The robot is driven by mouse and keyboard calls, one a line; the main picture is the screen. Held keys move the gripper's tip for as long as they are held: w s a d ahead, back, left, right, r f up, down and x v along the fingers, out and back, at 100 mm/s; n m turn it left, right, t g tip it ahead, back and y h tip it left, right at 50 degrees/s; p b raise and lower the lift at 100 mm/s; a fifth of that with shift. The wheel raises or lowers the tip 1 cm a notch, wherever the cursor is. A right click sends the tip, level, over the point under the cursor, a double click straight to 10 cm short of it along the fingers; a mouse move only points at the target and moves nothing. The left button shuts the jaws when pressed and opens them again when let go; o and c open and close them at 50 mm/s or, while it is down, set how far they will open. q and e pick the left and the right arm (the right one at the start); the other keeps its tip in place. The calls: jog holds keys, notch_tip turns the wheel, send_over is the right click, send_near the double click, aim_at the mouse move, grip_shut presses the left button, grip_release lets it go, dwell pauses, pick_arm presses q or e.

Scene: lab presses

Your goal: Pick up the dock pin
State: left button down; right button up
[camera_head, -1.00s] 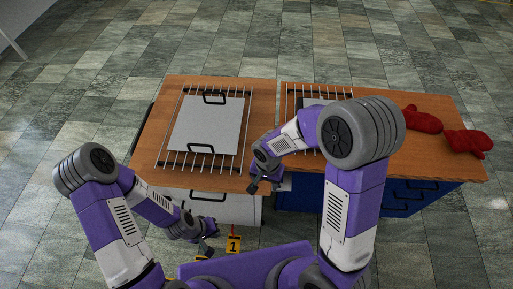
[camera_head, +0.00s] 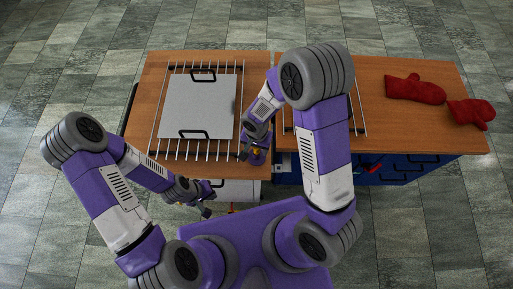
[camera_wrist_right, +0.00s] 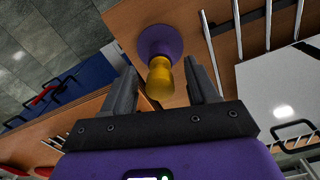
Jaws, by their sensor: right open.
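The dock pin, seen as a yellow knob (camera_wrist_right: 160,78) on a round purple base (camera_wrist_right: 158,42), stands at the edge of the wooden top in the right wrist view. My right gripper (camera_wrist_right: 159,68) is open, with one finger on each side of the yellow knob and gaps showing. In the head view the right gripper (camera_head: 251,155) is over the front right corner of the left cabinet, and a bit of yellow (camera_head: 257,151) shows there. My left gripper (camera_head: 207,211) hangs low in front of the left cabinet; its fingers are too small to read.
A grey plate (camera_head: 198,105) with black handles lies on a wire rack on the left wooden top (camera_head: 145,125). A second rack on the right cabinet is partly hidden by my right arm. Red mitts (camera_head: 415,90) lie at the right. A narrow gap parts the cabinets.

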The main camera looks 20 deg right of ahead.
jog(key=shift+f, duration=0.15)
grip_shut()
dwell(0.4)
notch_tip(320, 180, up, 10)
jog(key=shift+r+p, duration=0.1)
jog(key=shift+p, duration=0.5)
